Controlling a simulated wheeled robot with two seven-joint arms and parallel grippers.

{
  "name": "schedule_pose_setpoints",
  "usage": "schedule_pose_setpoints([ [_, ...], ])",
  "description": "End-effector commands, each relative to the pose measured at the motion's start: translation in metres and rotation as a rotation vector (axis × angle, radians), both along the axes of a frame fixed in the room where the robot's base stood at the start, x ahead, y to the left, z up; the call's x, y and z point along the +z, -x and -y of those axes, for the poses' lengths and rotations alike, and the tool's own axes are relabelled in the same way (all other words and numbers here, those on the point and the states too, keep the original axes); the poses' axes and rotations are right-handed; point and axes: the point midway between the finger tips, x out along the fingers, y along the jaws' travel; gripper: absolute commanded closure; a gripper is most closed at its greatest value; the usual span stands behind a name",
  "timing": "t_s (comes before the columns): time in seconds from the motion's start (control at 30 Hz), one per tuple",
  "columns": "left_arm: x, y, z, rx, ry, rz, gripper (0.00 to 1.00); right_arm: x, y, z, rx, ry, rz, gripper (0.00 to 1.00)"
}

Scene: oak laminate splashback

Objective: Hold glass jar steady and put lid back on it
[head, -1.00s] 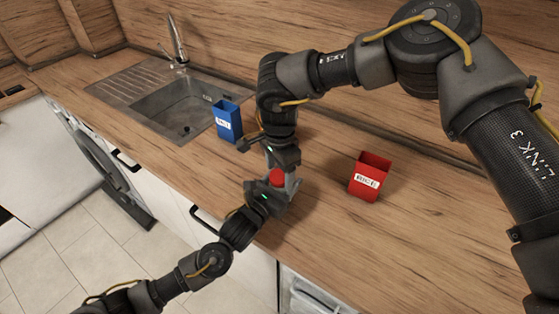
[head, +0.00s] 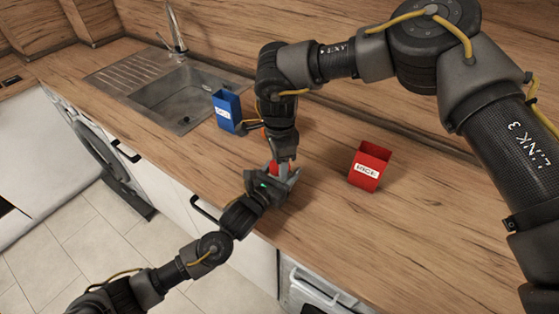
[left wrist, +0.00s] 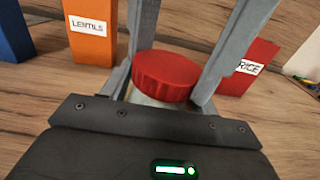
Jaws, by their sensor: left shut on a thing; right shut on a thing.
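The red lid (left wrist: 165,74) sits at the top of the pale glass jar (left wrist: 150,101), most of which is hidden behind my left gripper's palm and fingers. The lid also shows as a small red patch in the head view (head: 273,168). My left gripper (head: 280,180) is shut around the jar from the front. My right gripper (head: 282,164) points down from above, with its fingers shut on the lid's sides. The lid looks on or very close to the jar's mouth. I cannot tell whether it is fully seated.
A red RICE box (head: 370,165) stands to the right, and a blue box (head: 228,111) stands near the sink (head: 188,100). An orange LENTILS box (left wrist: 92,30) stands behind the jar. The wooden counter (head: 440,230) is clear at the right.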

Motion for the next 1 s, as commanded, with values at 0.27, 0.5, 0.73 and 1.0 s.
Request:
schedule_pose_setpoints([
  [0.27,0.0003,0.0013,0.0016,-0.004,0.001,0.001,1.00,0.0006,-0.0016,0.0004,-0.292,-0.001,0.003,0.79],
  [0.5,0.0003,0.0016,0.0018,-0.005,0.001,0.001,1.00,0.0008,-0.0020,0.0006,-0.290,-0.001,0.005,0.49],
  [0.73,0.0003,0.0006,0.0008,-0.002,0.001,0.001,1.00,0.0004,-0.0007,0.0001,-0.287,-0.001,0.001,0.30],
  [1.0,0.0002,-0.0009,-0.0007,0.002,0.000,0.000,1.00,-0.0002,0.0016,-0.0010,-0.282,-0.001,-0.005,0.30],
])
